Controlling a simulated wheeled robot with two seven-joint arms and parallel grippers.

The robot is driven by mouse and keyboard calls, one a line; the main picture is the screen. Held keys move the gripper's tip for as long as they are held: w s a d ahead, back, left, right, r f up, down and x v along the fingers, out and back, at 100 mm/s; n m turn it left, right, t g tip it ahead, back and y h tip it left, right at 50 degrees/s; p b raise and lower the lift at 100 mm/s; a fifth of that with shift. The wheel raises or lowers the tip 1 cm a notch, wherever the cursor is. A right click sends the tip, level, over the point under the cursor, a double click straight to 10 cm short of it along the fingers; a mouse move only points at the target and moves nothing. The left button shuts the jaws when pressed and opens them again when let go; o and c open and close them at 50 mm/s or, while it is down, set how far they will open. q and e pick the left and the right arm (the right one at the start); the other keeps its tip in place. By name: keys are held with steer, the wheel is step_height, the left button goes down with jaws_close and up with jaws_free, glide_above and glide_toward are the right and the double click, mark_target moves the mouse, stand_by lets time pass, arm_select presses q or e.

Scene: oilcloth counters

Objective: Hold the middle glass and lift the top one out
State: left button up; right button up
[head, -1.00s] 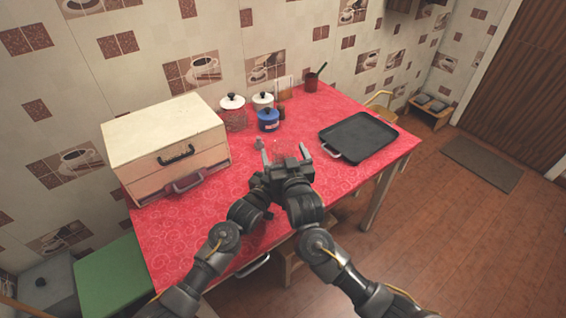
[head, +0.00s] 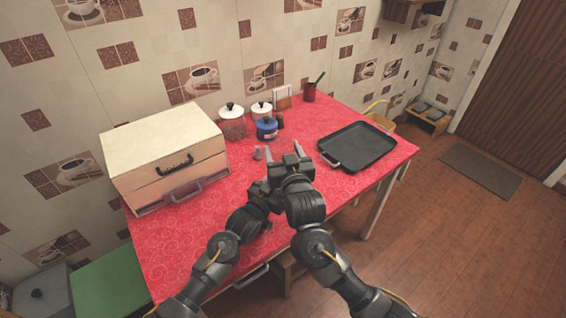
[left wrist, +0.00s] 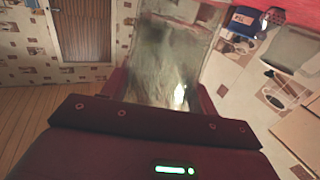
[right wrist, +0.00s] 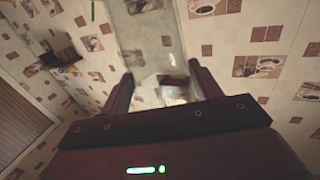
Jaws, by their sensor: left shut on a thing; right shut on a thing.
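My right gripper (head: 287,152) is shut on a clear glass, which fills the space between its fingers in the right wrist view (right wrist: 150,45). My left gripper is mostly hidden behind the right one in the head view; a grey tip beside it (head: 258,153) may be its finger. In the left wrist view it is shut on clear glass (left wrist: 172,55). The glass is so transparent that I cannot make out the rims, how the glasses nest, or which glass each gripper holds. In the head view the glasses hardly show.
On the red oilcloth table (head: 215,215) stand a cream drawer box (head: 165,135) at left, a white-lidded jar (head: 232,124), a blue pot (head: 267,130) and a brown cup (head: 309,94) behind, and a black tray (head: 356,146) at right. The front left of the table is clear.

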step_height(320, 180, up, 6)
steer(key=shift+f, duration=0.1)
arm_select(q)
steer(key=o, duration=1.2)
